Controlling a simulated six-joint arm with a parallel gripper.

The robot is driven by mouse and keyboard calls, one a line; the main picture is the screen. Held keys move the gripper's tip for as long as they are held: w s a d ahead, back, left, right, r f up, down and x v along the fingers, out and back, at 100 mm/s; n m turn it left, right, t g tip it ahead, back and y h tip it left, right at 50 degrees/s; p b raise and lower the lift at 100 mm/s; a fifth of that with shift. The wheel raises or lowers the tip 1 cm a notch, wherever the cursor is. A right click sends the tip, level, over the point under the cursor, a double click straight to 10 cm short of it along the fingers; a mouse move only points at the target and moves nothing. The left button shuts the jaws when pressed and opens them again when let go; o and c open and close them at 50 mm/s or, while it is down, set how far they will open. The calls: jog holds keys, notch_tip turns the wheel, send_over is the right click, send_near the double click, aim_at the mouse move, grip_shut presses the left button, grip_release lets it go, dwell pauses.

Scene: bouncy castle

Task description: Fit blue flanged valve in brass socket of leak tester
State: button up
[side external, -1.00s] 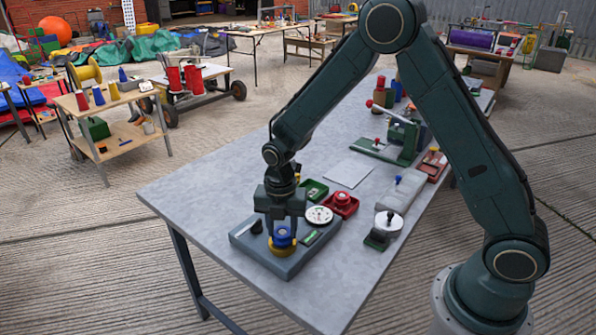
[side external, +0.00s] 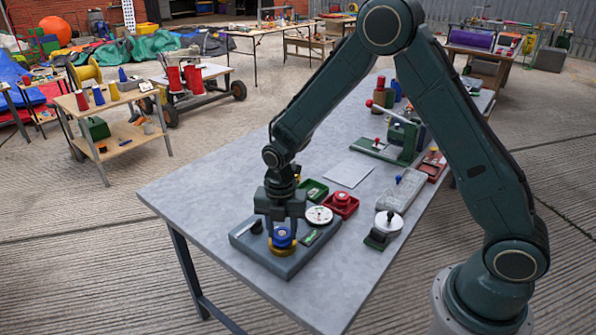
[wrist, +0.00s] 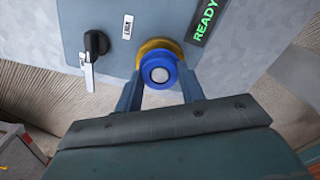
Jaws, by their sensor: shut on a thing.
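The blue flanged valve (side external: 283,237) is at the brass socket (side external: 284,250) of the leak tester (side external: 248,243). In the wrist view the valve (wrist: 158,70) covers most of the socket, and a brass rim (wrist: 150,45) shows along its upper edge. My gripper (side external: 282,228) points down over the tester and is shut on the valve, a finger on each side in the wrist view (wrist: 160,92). The valve looks about upright. How deep it sits in the socket is hidden.
The tester has a black knob (wrist: 96,43), a display reading READY (wrist: 207,20) and a round gauge (side external: 319,215). A red tray (side external: 341,205), a green tray (side external: 313,190) and a white-topped device (side external: 387,224) stand close by. The table's near-left area is clear.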

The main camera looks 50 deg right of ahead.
jog(key=shift+f, duration=0.2)
dwell(0.5)
jog(key=o, duration=1.5)
jog(key=shift+o, duration=0.2)
jog(key=shift+r, duration=0.15)
jog(key=shift+r, duration=3.3)
